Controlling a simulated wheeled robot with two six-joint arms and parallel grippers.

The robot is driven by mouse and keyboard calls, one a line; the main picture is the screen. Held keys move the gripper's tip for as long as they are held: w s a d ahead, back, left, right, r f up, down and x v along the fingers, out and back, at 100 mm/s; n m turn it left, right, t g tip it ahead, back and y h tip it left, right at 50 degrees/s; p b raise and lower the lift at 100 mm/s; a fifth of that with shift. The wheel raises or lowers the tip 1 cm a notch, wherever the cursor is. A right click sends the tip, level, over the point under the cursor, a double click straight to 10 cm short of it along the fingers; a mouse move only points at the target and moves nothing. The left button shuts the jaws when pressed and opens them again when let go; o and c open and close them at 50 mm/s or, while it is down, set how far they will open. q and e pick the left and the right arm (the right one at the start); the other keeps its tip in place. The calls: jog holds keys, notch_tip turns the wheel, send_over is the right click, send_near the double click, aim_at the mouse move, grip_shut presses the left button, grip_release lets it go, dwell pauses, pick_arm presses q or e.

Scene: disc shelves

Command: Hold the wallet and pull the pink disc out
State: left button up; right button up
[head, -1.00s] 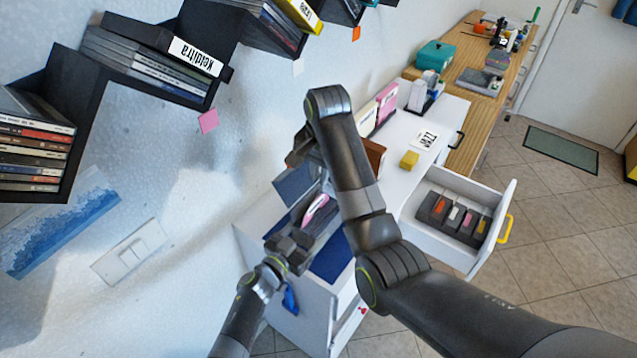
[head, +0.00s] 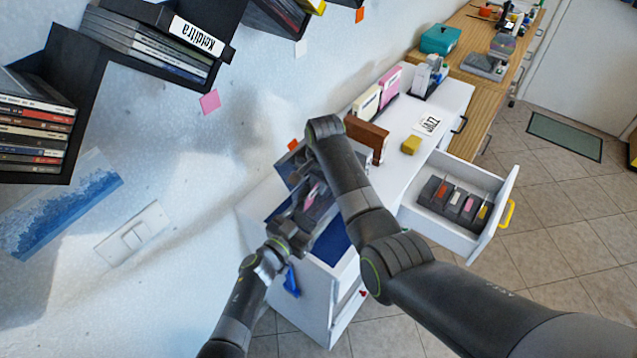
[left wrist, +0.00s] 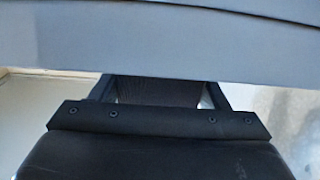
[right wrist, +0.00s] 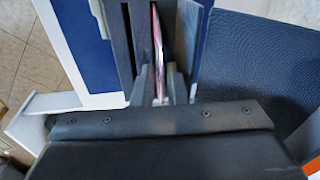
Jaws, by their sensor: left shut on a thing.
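The grey wallet (head: 322,214) is above the blue mat on the white cabinet, with the pink disc (head: 309,197) at its upper part. My left gripper (head: 289,232) is shut on the wallet at its lower left end. In the left wrist view the wallet (left wrist: 170,45) fills the top as a broad grey face. My right gripper (right wrist: 158,88) has its fingers apart, one on each side of the disc's thin pink edge (right wrist: 158,40) between grey panels. Whether the fingers touch the disc is unclear. In the head view my right arm partly hides this gripper.
An open drawer (head: 410,208) with several coloured items sticks out at the right. A brown box (head: 367,138), a yellow block (head: 411,145) and upright cases stand on the cabinet top. Disc shelves (head: 45,112) line the left wall.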

grip_shut()
jog(key=shift+r, duration=0.1)
pick_arm(q)
jog(key=shift+f, duration=0.1)
pick_arm(e)
jog(key=shift+w+a+r, duration=0.1)
jog(key=shift+r, duration=4.85)
pick_arm(q)
jog(key=o, duration=1.1)
